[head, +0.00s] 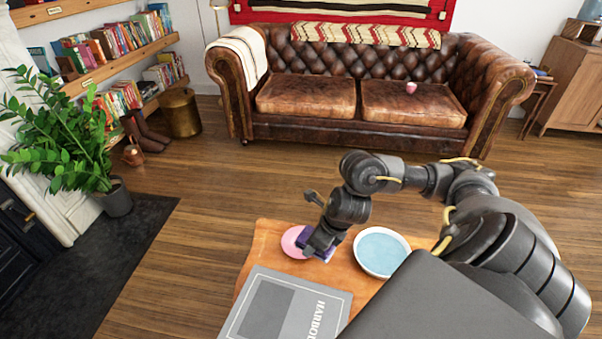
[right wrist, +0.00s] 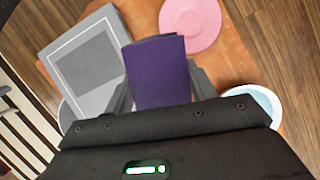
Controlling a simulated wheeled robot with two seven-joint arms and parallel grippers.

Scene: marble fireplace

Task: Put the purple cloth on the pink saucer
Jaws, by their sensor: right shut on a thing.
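The purple cloth (right wrist: 157,72) is folded into a flat block and sits between the fingers of my right gripper (right wrist: 162,92), which is shut on it. In the head view, my right gripper (head: 320,246) hides much of the cloth (head: 303,240), which overlaps the right side of the pink saucer (head: 291,241). In the right wrist view, the saucer (right wrist: 192,22) lies just beyond the cloth's far edge and looks bare. I cannot tell whether the cloth touches the saucer. My left gripper is not in view.
The saucer is on an orange-brown table (head: 262,257). A grey book (head: 285,305) lies in front of it, and a white bowl with a blue inside (head: 382,251) is to the right. A brown leather sofa (head: 360,95) stands behind, with open floor between.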

